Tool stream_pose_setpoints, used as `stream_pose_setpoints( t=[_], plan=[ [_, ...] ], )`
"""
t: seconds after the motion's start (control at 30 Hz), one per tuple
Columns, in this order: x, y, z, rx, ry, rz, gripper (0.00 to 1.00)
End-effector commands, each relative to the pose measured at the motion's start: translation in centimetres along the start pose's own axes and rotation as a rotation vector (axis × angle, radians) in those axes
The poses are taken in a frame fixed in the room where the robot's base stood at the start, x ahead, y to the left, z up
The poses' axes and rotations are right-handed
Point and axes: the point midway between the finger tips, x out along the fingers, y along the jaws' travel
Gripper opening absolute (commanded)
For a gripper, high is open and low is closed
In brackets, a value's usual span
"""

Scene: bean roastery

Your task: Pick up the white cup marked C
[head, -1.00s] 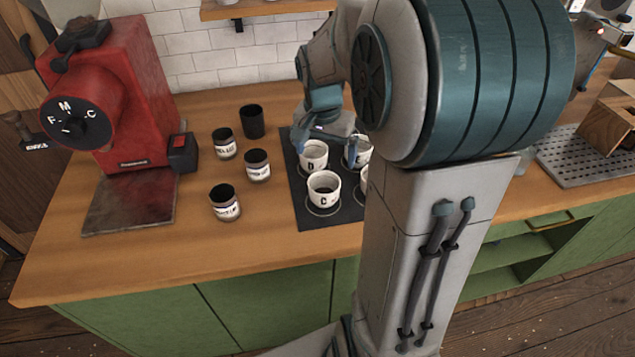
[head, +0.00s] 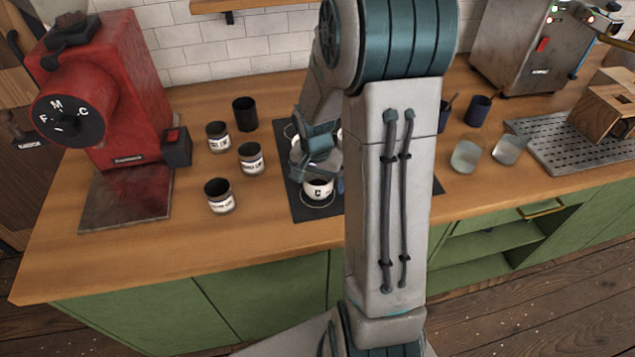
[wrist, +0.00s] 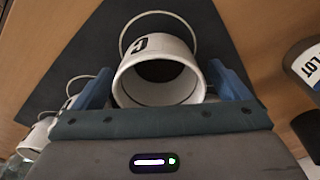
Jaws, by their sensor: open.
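The white cup marked C (head: 318,190) stands on the dark mat (head: 308,213), partly covered from above by my gripper (head: 318,162). In the wrist view the cup (wrist: 160,48) shows its dark inside and the letter C on its wall. My gripper (wrist: 160,84) is open, with one blue finger on each side of the cup. I cannot tell whether either finger touches it. Other white cups (wrist: 38,136) stand at the left in the wrist view; in the head view my arm mostly hides them.
Several dark labelled jars (head: 220,196) and a black cup (head: 245,114) stand left of the mat. A red grinder (head: 105,90) is at the far left. Clear glasses (head: 466,155) and a drip tray (head: 570,150) are at the right. The counter front is clear.

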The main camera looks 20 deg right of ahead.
Motion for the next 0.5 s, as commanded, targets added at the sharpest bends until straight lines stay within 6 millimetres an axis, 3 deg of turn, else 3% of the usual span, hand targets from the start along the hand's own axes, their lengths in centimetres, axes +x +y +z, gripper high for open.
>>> stream_pose_setpoints(
  t=[0.27, 0.43, 0.47, 0.5],
  plan=[
    [0.29, 0.03, -0.01, 0.000, 0.000, 0.000, 0.96],
    [0.27, 0.03, -0.01, 0.000, 0.000, 0.000, 0.49],
    [0.27, 0.03, -0.02, 0.000, 0.000, 0.000, 0.42],
    [0.26, 0.03, -0.02, 0.000, 0.000, 0.000, 0.42]
  ],
)
